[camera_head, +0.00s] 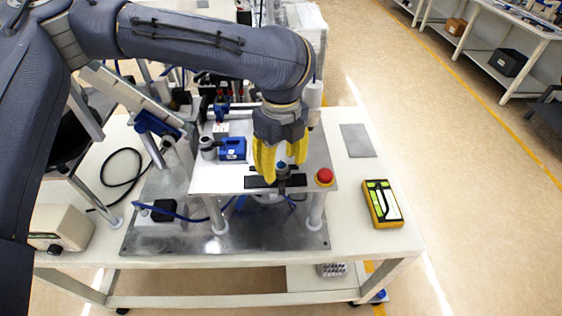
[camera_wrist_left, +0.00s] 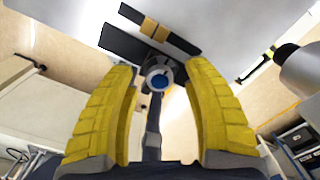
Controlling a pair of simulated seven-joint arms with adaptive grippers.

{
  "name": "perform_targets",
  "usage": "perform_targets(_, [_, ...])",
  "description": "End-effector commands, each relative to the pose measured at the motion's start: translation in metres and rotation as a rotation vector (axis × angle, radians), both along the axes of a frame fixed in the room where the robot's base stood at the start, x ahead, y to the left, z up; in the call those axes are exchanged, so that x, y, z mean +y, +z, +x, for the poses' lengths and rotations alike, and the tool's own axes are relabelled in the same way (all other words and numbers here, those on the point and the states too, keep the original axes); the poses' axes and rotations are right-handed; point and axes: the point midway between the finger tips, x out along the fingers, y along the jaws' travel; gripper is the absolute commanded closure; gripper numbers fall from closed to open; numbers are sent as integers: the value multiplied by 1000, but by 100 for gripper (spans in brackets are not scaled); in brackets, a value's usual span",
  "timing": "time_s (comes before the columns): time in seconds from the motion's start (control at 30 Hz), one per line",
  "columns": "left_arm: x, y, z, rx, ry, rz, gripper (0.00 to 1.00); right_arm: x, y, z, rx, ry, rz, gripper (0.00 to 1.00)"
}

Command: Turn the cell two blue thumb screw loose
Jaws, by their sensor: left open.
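A blue-topped thumb screw (camera_head: 281,167) stands on the raised white plate at the front of the machine. In the left wrist view the screw (camera_wrist_left: 159,80) shows as a blue disc in a grey ring, on a dark mount. My left gripper (camera_head: 280,172) points down over the screw, with yellow fingers on either side of it. In the left wrist view the fingers of my left gripper (camera_wrist_left: 162,90) are spread, and a gap shows between each finger and the screw. My right gripper is not in view.
A red button (camera_head: 324,177) sits just right of the screw on the raised plate (camera_head: 225,177). A blue block (camera_head: 232,148) stands to the left. A yellow and black meter (camera_head: 382,204) lies on the white table, near a grey pad (camera_head: 357,140).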

Motion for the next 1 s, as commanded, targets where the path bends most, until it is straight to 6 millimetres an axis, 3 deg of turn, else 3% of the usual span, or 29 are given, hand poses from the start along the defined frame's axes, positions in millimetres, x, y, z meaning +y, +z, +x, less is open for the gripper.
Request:
perform_targets(0.33, [0,-2,0,0,0,0,49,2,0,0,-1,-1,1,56])
perform_targets(0.77, [0,-1,0,0,0,0,99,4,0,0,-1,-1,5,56])
perform_targets(1.0, [0,-1,0,-1,4,1,100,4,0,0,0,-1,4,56])
